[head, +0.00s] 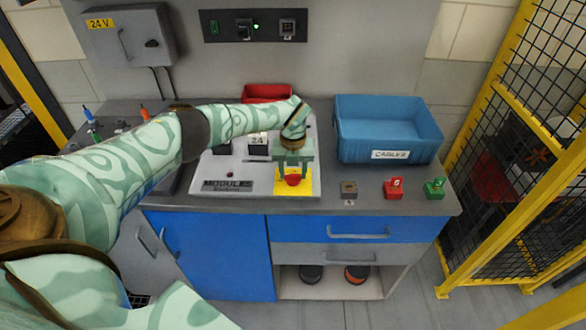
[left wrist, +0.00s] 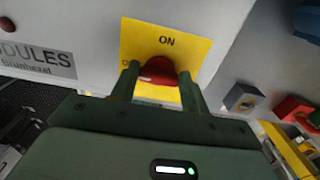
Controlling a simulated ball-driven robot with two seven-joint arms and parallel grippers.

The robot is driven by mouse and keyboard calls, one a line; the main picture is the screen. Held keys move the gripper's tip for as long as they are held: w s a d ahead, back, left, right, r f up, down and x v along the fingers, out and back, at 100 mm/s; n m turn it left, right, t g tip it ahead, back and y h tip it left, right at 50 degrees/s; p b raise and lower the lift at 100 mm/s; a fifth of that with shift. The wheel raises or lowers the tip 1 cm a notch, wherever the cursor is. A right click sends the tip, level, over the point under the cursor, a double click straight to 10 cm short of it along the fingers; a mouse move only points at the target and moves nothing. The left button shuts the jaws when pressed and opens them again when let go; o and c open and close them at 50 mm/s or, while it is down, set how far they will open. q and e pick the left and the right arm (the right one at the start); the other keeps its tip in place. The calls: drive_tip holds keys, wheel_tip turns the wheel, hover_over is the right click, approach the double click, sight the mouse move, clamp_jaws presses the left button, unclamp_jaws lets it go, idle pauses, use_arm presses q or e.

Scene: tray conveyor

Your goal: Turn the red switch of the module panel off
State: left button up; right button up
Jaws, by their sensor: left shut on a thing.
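The module panel (head: 215,172) is a light grey board on the workbench, labelled MODULES. At its right front is a yellow plate (head: 281,187) with the red switch (head: 293,180) on it. In the left wrist view the red switch (left wrist: 160,68) sits on the yellow plate (left wrist: 195,48), which reads ON at the top; a label at its left is mostly hidden. My left gripper (head: 293,172) is over the plate, its fingers on either side of the red knob, shut on it. It also shows in the left wrist view (left wrist: 158,80). My right gripper is not in view.
A grey block (head: 349,190), a red block (head: 394,187) and a green block (head: 434,187) lie along the right front edge. A yellow-framed mesh fence (head: 500,180) stands at the right.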

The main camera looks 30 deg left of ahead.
use_arm(q)
drive_tip(key=shift+w+r, duration=0.1)
idle(0.3)
drive_tip(key=o, duration=1)
wheel_tip(320, 180, up, 16)
drive_tip(key=shift+r+p, duration=0.1)
drive_tip(key=shift+p, duration=1.15)
